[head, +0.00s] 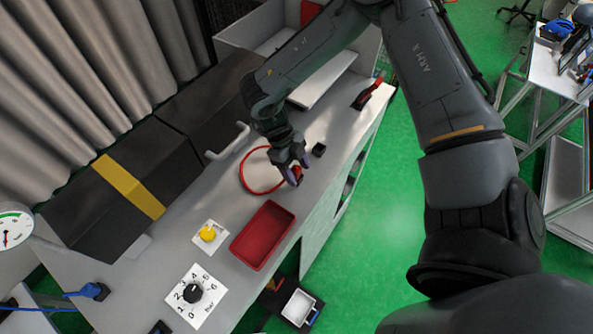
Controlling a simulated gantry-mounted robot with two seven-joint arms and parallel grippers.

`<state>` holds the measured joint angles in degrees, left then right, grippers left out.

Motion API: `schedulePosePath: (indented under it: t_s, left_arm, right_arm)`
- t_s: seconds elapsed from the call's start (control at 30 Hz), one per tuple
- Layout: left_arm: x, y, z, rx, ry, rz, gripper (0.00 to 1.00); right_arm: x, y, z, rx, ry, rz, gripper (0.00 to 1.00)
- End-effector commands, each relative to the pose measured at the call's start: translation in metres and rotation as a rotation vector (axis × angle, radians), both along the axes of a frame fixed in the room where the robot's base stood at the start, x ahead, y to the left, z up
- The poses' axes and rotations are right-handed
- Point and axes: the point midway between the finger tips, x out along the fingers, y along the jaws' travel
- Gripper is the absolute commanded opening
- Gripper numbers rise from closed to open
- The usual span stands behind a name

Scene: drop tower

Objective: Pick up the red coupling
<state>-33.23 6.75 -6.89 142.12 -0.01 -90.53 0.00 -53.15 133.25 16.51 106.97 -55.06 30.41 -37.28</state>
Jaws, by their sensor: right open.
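The red coupling (297,174) is a small red piece on the grey bench top, at the end of a thin red hose (243,171) that curves in a loop to its left. My right gripper (292,174) points down at the coupling with its fingers apart, one on either side or close beside it. The fingers hide part of the coupling, and I cannot tell whether they touch it. My left gripper is not in view.
A red tray (237,250) lies on the bench in front. A yellow knob (208,233) and a black dial (193,293) sit to its left. A small black block (319,150) stands close right of my gripper. A long black case (110,215) lines the back.

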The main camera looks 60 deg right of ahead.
Motion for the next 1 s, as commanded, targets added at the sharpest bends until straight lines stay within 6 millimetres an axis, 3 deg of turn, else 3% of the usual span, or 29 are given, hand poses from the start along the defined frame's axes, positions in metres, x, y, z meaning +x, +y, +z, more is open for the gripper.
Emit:
schedulePosePath:
  t_s: [0.2,0.47,1.0]
  left_arm:
    - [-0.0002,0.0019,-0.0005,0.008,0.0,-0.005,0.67]
    - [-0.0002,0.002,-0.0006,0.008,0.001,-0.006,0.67]
    - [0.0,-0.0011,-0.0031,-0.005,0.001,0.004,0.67]
  right_arm:
    - [0.0002,0.0001,-0.0004,0.0,-0.001,0.0,0.58]
    - [0.0001,0.0,-0.0002,0.0,0.0,0.0,0.18]
    - [0.0007,0.0002,0.0066,0.001,-0.001,0.001,0.17]
